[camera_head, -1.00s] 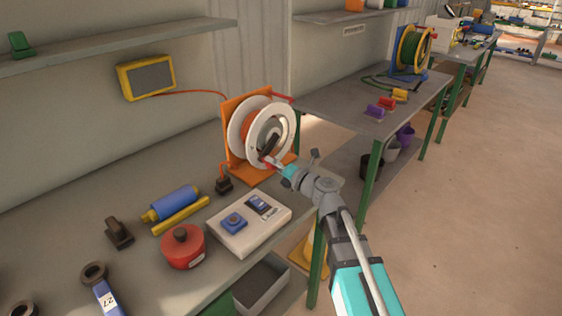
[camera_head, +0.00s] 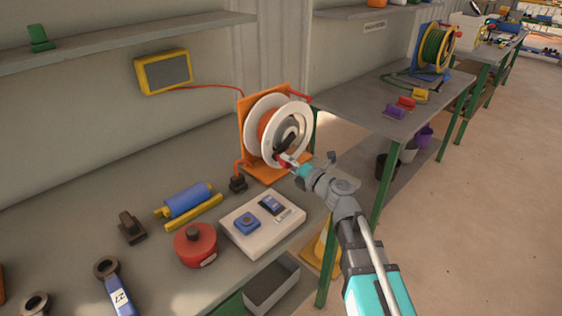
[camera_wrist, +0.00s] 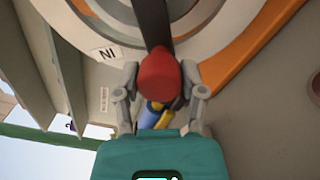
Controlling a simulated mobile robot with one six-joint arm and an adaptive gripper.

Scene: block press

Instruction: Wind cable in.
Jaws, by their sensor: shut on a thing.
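The cable reel (camera_head: 301,117) has white flanges, orange cable wound between them and an orange stand (camera_head: 245,119); it stands upright at the bench's far right corner. A dark crank arm (camera_head: 287,144) on its near face slants downward to a red knob. My gripper (camera_head: 286,161) is at the reel's lower front. In the wrist view, my gripper (camera_wrist: 158,92) has its fingers on both sides of the red crank knob (camera_wrist: 160,73) and is shut on it. A short orange cable end runs down to a black plug (camera_head: 238,184) on the bench, left of the stand.
A white control box (camera_head: 262,222), red canister (camera_head: 195,245) and blue roller (camera_head: 187,200) lie left of my arm. A yellow-framed panel (camera_head: 163,72) hangs on the wall. A second bench (camera_head: 380,105) with a green reel (camera_head: 436,47) stands behind. Open floor lies right.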

